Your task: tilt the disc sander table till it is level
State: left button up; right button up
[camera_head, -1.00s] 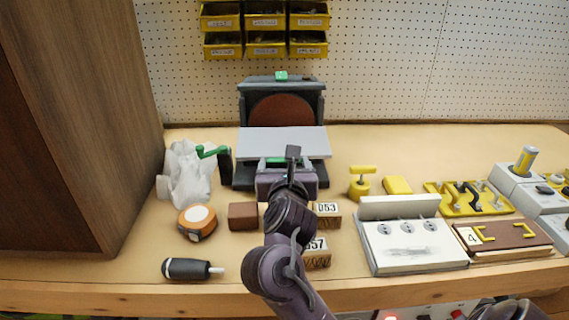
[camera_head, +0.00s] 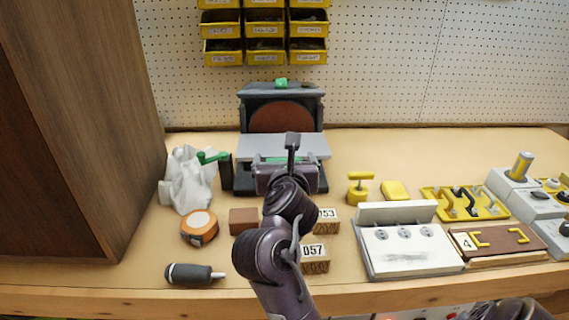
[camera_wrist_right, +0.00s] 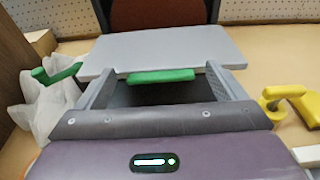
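The disc sander (camera_head: 282,92) stands at the back of the bench, with its round brown disc (camera_head: 281,116) upright behind the pale grey sander table (camera_head: 255,147). A green strip (camera_wrist_right: 161,76) runs along the middle of the table's front edge. I cannot tell the table's exact tilt. My right gripper (camera_head: 285,164) is at that front edge; in the wrist view its two fingers (camera_wrist_right: 158,81) are spread wide on either side of the green strip, with nothing clamped between them. Contact with the table's edge is unclear. My left gripper is out of view.
A green crank handle (camera_head: 213,157) and a white crumpled bag (camera_head: 188,180) are left of the sander. A yellow knob (camera_head: 360,188) is right of it. A tape measure (camera_head: 199,228), screwdriver (camera_head: 190,273) and wooden blocks (camera_head: 315,258) lie in front. A wooden cabinet (camera_head: 75,120) bounds the left.

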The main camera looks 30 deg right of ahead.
jog(key=shift+o, duration=0.2)
jog(key=shift+f, duration=0.4)
